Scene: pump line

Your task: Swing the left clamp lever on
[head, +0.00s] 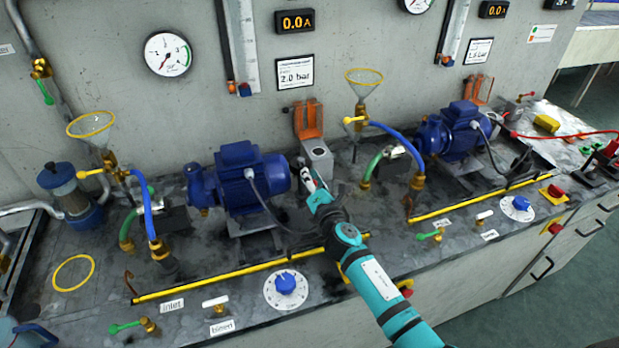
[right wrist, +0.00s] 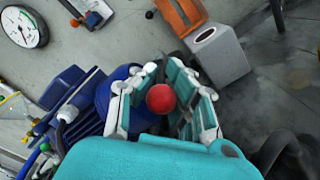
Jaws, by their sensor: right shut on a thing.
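A red ball knob (right wrist: 161,98), which I take to be the left clamp lever's end, sits between the fingers of my right gripper (right wrist: 163,92) in the right wrist view. The lever's arm is mostly hidden by the fingers, so I cannot tell its angle. In the head view my right gripper (head: 308,183) reaches in from the lower right, between the left blue pump motor (head: 243,178) and a grey box (head: 319,157). It is shut on the red knob. My left gripper is not in view.
The grey box has a raised orange cover (head: 308,118). A yellow funnel (head: 364,77) with blue and green hoses stands to the right. A yellow rail (head: 215,281) and a blue dial knob (head: 286,283) are at the bench front.

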